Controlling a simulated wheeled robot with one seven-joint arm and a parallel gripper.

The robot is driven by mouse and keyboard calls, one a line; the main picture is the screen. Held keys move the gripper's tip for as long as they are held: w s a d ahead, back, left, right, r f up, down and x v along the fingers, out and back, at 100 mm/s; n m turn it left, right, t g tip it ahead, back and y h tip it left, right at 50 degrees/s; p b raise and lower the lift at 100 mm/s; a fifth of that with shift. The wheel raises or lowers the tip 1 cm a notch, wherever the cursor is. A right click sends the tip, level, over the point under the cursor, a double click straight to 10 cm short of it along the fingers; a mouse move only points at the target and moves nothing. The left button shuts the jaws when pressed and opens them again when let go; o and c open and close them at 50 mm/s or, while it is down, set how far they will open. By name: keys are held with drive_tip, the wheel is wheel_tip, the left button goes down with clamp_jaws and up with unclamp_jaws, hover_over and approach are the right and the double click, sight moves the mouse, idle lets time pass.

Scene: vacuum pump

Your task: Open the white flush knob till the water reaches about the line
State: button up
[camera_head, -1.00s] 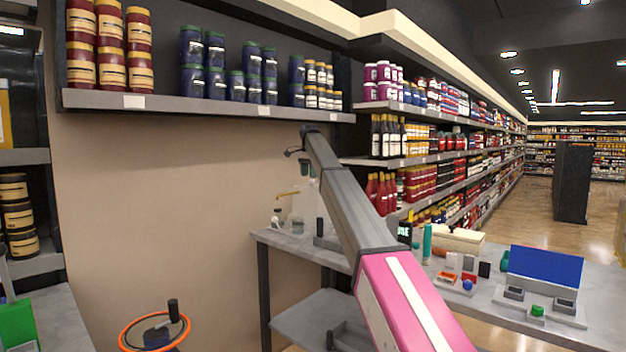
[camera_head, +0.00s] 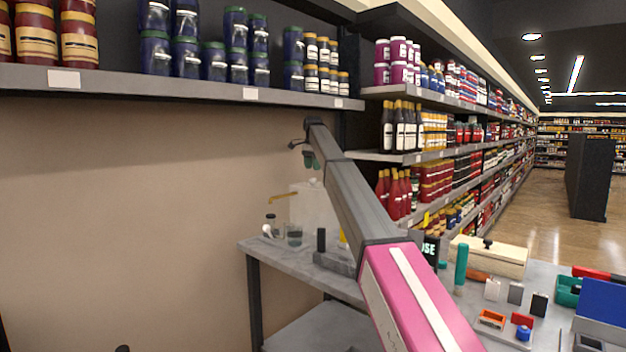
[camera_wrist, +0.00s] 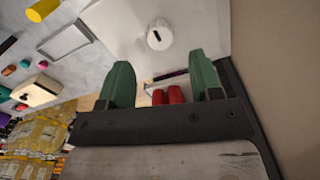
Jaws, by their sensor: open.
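A pale white tank (camera_head: 318,208) with a brass spout (camera_head: 282,195) on its left side stands at the back of the grey table. In the wrist view, a round white knob (camera_wrist: 159,36) with a dark slot sits on a white surface. A clear glass (camera_head: 294,236) stands below the spout; I cannot make out a line or water level in it. My gripper (camera_head: 310,161) is above the tank, fingers pointing down. In the wrist view its green fingers (camera_wrist: 161,88) are spread apart and empty, with the knob beyond them, apart from them.
The grey table (camera_head: 262,247) also holds a small jar (camera_head: 271,219), a teal cylinder (camera_head: 461,268), a cream box (camera_head: 490,256) and several small items on the right. A stocked wall shelf (camera_head: 200,88) runs above and behind. Red bottles (camera_wrist: 167,95) show between my fingers in the wrist view.

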sight(313, 181)
wheel_tip(313, 181, down, 6)
drive_tip(key=c, duration=0.9)
